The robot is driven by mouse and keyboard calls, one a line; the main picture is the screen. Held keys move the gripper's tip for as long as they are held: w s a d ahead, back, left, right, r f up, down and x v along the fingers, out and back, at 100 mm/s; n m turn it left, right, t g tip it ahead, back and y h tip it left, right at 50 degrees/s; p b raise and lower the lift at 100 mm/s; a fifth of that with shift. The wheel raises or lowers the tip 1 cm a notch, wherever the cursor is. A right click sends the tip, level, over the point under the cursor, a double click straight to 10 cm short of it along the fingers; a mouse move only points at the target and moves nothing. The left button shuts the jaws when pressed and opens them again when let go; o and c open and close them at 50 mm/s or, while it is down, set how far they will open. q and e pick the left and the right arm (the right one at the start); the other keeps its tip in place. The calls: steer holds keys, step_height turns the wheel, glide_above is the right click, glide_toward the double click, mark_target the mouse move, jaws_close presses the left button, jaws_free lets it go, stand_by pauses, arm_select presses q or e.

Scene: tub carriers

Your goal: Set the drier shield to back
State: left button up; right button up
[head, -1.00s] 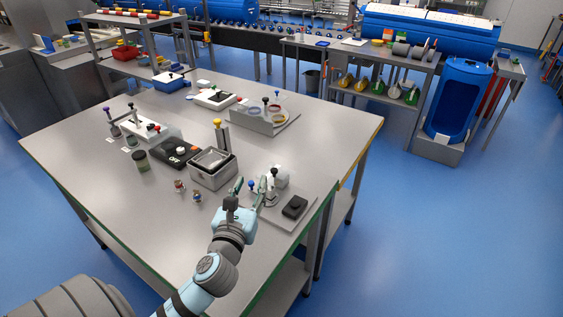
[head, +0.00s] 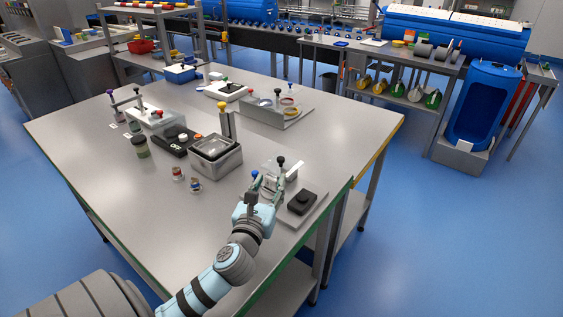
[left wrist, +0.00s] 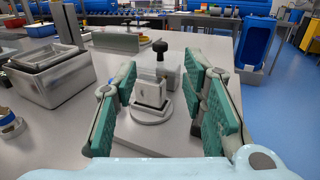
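A small grey fixture with a round base and a black knob (head: 281,161) on top stands near the table's right edge. In the left wrist view the fixture (left wrist: 151,93) shows in the middle, upright, with its black knob above. I take it for the drier with its shield, but cannot be sure; the shield's position is not clear. My left gripper (head: 267,188) is open, and in the left wrist view its green-padded fingers (left wrist: 160,84) stand apart on either side of the fixture. I cannot tell any contact. My right gripper is not in view.
A black box (head: 302,202) on a grey plate lies right of the left gripper. A metal container (head: 216,163) stands to the left, with two small items (head: 178,174) nearby. A grey stand (head: 262,115) with rings is farther back. The table's front left is bare.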

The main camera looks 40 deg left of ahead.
mark_target(280, 160)
arm_select(q)
steer(key=b+x, duration=0.1)
steer(key=x, duration=1)
steer(key=shift+w+a, duration=0.1)
steer(key=shift+w, duration=0.15)
steer(key=shift+c, duration=0.5)
jaws_close()
